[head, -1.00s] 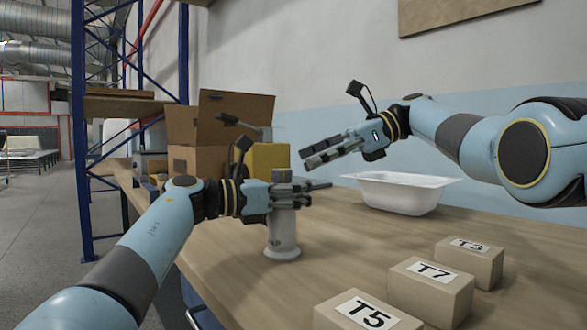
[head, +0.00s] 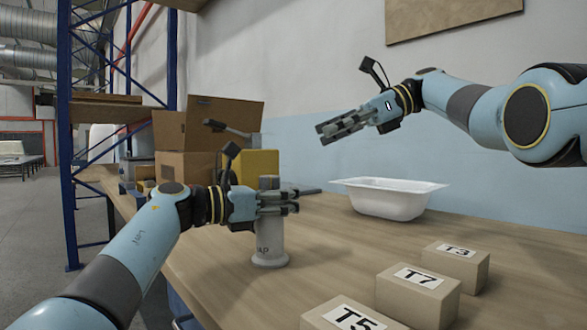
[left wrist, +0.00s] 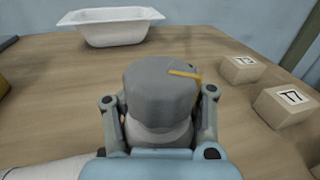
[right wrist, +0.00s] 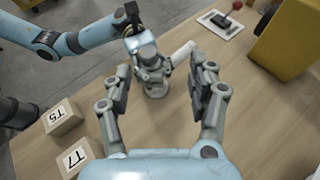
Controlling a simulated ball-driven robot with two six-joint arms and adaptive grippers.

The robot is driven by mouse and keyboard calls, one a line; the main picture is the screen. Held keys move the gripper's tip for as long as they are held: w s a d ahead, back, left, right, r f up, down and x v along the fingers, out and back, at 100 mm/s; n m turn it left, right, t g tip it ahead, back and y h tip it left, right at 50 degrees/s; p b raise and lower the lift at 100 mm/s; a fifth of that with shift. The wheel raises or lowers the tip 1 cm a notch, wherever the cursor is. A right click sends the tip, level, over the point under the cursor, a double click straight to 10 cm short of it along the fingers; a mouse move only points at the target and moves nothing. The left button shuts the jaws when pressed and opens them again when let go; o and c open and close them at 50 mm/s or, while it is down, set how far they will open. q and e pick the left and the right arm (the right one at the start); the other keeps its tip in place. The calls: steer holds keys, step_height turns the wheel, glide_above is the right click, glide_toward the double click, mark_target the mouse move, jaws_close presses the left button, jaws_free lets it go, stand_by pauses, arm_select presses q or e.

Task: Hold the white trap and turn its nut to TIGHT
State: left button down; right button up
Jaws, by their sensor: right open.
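The white trap (head: 270,244) stands upright on the workbench on its round foot. Its grey nut (left wrist: 160,90) caps the top and carries a yellow mark, which points to the right in the left wrist view. My left gripper (head: 277,201) is shut around the trap just below the nut, with a finger on each side. The fingers hide part of the white body. My right gripper (head: 328,130) is open and empty, above and behind the trap to the right. The right wrist view shows its two fingers apart (right wrist: 166,75), with the trap (right wrist: 155,89) beyond them.
A white tub (head: 388,200) stands behind the trap by the wall. Blocks labelled T3 (head: 455,268), T7 (head: 418,297) and T5 (head: 350,318) sit at the front right. Cardboard and yellow boxes (head: 262,164) stand at the back left. The bench between trap and blocks is clear.

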mark_target(272, 176)
steer(key=s+f+m+t, duration=0.3)
steer(key=s+t, duration=0.1)
steer(key=s, duration=0.2)
steer(key=shift+h, duration=0.3)
steer(key=x, duration=1.2)
steer(key=shift+s+a+f, duration=0.15)
steer(key=shift+s+f, duration=0.1)
steer(key=shift+c, duration=0.4)
steer(key=c, duration=1.1)
steer(key=shift+w+n+g, duration=0.2)
steer(key=shift+n+g, duration=1.5)
steer(key=shift+g, duration=0.2)
